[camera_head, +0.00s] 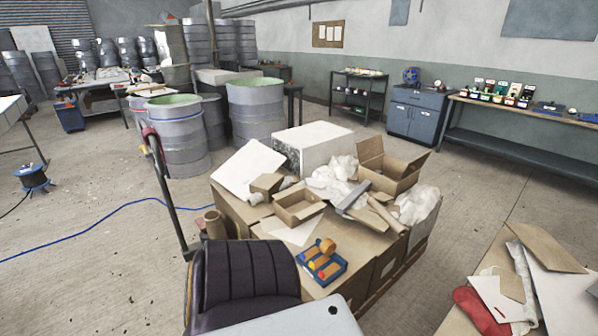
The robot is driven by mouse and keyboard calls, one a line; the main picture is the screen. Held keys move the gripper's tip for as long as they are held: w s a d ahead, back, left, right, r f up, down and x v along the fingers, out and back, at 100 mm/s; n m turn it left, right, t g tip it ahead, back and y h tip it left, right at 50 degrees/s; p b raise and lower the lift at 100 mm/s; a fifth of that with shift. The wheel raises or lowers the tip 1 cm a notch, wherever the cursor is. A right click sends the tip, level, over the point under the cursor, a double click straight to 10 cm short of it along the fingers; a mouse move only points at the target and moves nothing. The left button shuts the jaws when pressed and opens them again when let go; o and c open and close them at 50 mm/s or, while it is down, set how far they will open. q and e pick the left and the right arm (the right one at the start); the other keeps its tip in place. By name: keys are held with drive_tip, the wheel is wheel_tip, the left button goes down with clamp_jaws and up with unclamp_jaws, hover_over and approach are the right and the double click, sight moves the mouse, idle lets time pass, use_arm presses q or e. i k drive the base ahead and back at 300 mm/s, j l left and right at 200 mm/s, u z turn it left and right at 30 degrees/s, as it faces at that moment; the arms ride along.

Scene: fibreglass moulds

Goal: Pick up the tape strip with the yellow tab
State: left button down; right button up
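I cannot make out a tape strip with a yellow tab anywhere in the head view. On the near end of a cardboard-covered stack (348,258) lies a blue tray (334,279) with orange and yellow pieces in it. An orange roll-like piece (327,246) sits at its back edge. The pieces are too small to tell whether any is a tape strip. Neither of my grippers is in view.
Open cardboard boxes (299,207), a white block (313,147) and crumpled white wrapping (335,172) crowd the stack. A dark ribbed padded object (245,278) stands close in front. Grey drums (257,112) stand behind. A blue hose (95,224) crosses open floor at left.

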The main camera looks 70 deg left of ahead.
sight(321, 260)
drive_tip(key=u, duration=2.15)
